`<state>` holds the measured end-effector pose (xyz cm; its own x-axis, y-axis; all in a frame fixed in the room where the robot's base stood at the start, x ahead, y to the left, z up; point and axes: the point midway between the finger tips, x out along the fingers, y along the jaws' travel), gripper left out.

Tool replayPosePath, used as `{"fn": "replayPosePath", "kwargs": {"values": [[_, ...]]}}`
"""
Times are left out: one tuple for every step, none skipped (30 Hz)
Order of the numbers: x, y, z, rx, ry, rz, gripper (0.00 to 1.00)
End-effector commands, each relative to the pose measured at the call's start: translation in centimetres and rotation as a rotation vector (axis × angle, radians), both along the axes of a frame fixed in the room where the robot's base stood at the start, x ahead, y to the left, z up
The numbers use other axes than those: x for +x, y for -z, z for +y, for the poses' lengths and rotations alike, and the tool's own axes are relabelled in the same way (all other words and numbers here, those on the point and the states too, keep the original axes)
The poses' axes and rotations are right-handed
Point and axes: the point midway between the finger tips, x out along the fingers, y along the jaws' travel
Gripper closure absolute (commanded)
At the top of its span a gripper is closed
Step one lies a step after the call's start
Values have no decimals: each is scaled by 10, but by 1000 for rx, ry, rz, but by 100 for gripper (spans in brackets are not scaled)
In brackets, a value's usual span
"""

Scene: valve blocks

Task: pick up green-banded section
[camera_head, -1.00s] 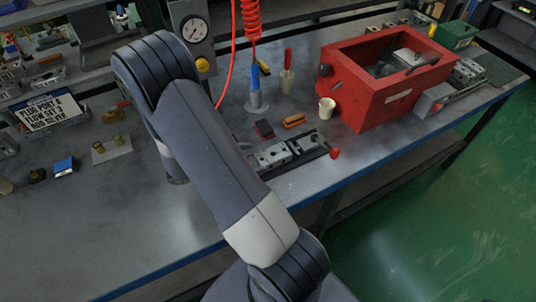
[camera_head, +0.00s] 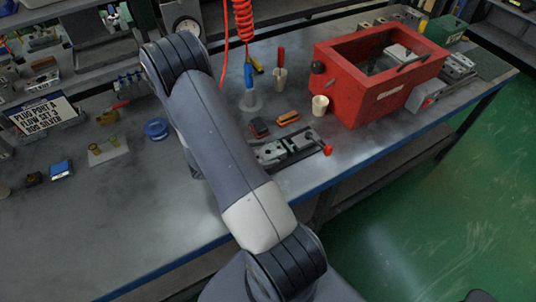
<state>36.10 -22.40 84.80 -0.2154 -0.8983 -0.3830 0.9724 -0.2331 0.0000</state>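No section with a clearly visible green band can be made out. Metal valve blocks (camera_head: 270,152) sit in a dark fixture with a red-knobbed handle (camera_head: 327,149) on the bench. Other small block-like pieces (camera_head: 42,82) stand at the far left, and more metal blocks (camera_head: 457,65) are at the right behind the red box. Their band colours are too small to tell. My arm crosses the middle of the view and covers part of the bench left of the fixture. My gripper is hidden behind the arm.
A red open box (camera_head: 375,75) stands at the right of the bench (camera_head: 110,220). A white cup (camera_head: 320,105), a blue tool (camera_head: 249,78) and an orange-brown brush (camera_head: 288,118) are near it. A blue ring (camera_head: 156,128) and a sign (camera_head: 45,114) are left. The front-left bench is clear.

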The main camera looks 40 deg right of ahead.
Motion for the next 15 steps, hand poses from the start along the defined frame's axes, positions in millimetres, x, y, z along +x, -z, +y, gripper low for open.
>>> {"fn": "replayPosePath", "kwargs": {"values": [[0, 0, 0, 0, 0, 0, 32], [0, 0, 0, 0, 0, 0, 35], [0, 0, 0, 0, 0, 0, 38], [0, 0, 0, 0, 0, 0, 41], [0, 0, 0, 0, 0, 0, 43], [0, 0, 0, 0, 0, 0, 46], [0, 0, 0, 0, 0, 0, 49], [0, 0, 0, 0, 0, 0, 51], [0, 0, 0, 0, 0, 0, 55], [0, 0, 0, 0, 0, 0, 57], [0, 0, 0, 0, 0, 0, 59], [0, 0, 0, 0, 0, 0, 63], [0, 0, 0, 0, 0, 0, 65], [0, 0, 0, 0, 0, 0, 68], [0, 0, 0, 0, 0, 0, 71]]}}
